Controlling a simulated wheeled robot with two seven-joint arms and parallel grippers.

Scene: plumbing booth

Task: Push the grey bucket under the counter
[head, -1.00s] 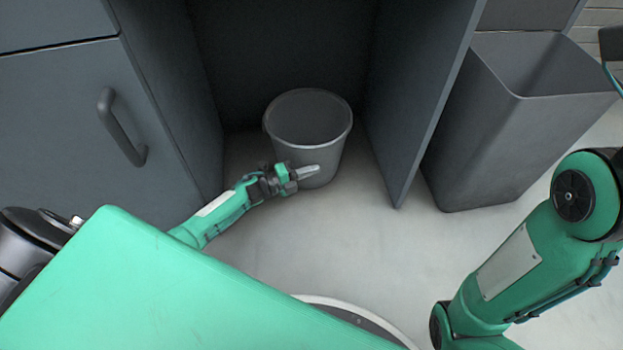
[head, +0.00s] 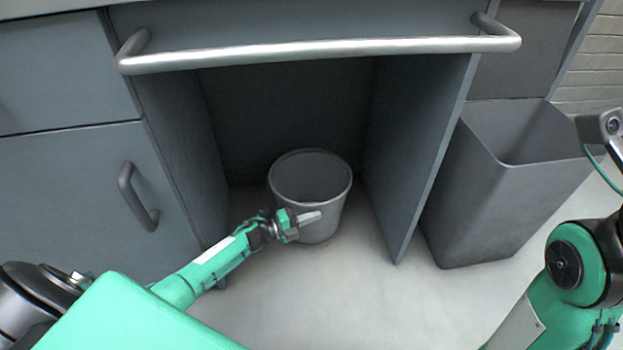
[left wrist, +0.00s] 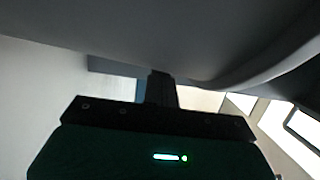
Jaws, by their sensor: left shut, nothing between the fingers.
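The grey bucket (head: 318,190) stands upright on the floor in the opening under the counter (head: 300,22), between two side panels. My left gripper (head: 309,218) is shut and empty, in front of the bucket's near side. It overlaps the bucket in the head view, and I cannot tell whether it touches. In the left wrist view a large grey curved surface (left wrist: 150,40), probably the bucket, fills the top, close to the gripper (left wrist: 162,90). Only part of my right arm shows at the right edge of the head view; its gripper is out of sight.
A silver rail (head: 320,54) runs across the counter front above the opening. A cabinet with a handle (head: 136,195) is at the left. A tall grey bin (head: 480,200) stands right of the right panel (head: 415,150). The floor (head: 340,290) before the opening is clear.

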